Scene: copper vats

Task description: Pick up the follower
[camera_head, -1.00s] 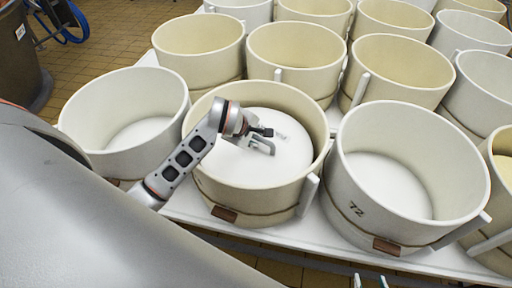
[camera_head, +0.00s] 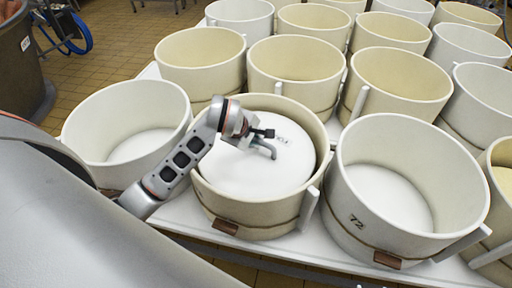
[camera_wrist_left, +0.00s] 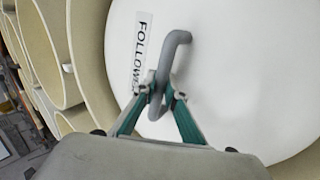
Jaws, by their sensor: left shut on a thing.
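The follower (camera_head: 252,168) is a white round disc inside a cream hoop mould (camera_head: 250,216) at the front middle. In the left wrist view the follower (camera_wrist_left: 235,75) carries a label reading "FOLLOW…" and a grey bent handle (camera_wrist_left: 176,50). My left gripper (camera_head: 268,141) is shut on that handle; its two green-sided fingers (camera_wrist_left: 160,97) meet around it. The disc sits high in the mould, near the rim. The wrist view does not show the disc's underside. My right gripper is not seen.
Several more moulds fill the white table behind.

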